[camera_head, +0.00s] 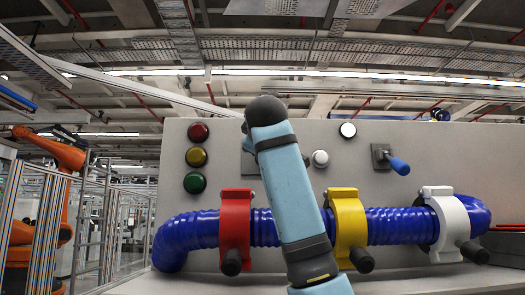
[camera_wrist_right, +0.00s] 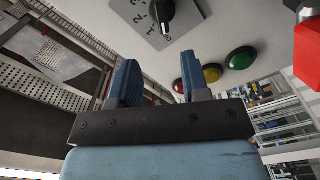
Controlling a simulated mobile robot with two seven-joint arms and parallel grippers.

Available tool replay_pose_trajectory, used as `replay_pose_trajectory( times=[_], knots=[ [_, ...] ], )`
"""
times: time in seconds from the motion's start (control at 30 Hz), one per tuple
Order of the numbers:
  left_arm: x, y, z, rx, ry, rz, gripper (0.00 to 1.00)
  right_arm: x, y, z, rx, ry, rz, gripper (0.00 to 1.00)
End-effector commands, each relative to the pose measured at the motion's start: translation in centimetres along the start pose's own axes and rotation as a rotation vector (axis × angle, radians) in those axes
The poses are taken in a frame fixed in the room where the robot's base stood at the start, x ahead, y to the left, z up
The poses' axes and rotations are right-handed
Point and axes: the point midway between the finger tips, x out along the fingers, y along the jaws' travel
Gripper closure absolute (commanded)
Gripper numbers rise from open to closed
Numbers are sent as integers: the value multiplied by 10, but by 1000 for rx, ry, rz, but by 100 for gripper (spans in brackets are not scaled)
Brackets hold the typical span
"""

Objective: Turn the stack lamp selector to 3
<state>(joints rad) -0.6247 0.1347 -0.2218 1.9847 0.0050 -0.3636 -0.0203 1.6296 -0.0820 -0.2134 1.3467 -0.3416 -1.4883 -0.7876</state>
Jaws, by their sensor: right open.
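The stack lamp selector is a black knob (camera_wrist_right: 161,16) on a grey plate (camera_wrist_right: 188,17) with printed numbers, at the top of the right wrist view. I cannot tell surely which number it points to. My right gripper (camera_wrist_right: 158,64) is open and empty. Its two blue fingers appear below the knob in that view, apart from it. In the head view my right arm covers the knob, and only an edge of its plate shows. The red lamp (camera_head: 198,132), yellow lamp (camera_head: 196,157) and green lamp (camera_head: 194,183) stand in a column left of my arm. My left gripper is out of view.
A blue corrugated hose (camera_head: 393,226) runs across the panel through a red clamp (camera_head: 235,229), a yellow clamp (camera_head: 348,224) and a white clamp (camera_head: 449,222).

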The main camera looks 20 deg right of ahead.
Motion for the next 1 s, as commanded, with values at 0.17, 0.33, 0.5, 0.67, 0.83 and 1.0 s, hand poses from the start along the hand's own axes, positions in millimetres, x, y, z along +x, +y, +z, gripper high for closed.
replay_pose_trajectory(
  times=[0.17, 0.33, 0.5, 0.67, 0.83, 1.0],
  knots=[
    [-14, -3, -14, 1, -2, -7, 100, 42, 3, 0, -1, -5, -4, 57],
    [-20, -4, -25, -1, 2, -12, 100, 72, 2, 0, 0, -4, -4, 57],
    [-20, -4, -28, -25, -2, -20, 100, 90, 1, 0, 0, -3, -2, 57],
    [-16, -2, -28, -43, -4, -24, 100, 96, -1, 1, 0, -2, -2, 57],
    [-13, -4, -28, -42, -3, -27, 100, 96, -1, 2, 0, -2, -2, 57],
    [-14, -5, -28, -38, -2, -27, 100, 96, -1, 1, 0, -2, -2, 85]
  ],
)
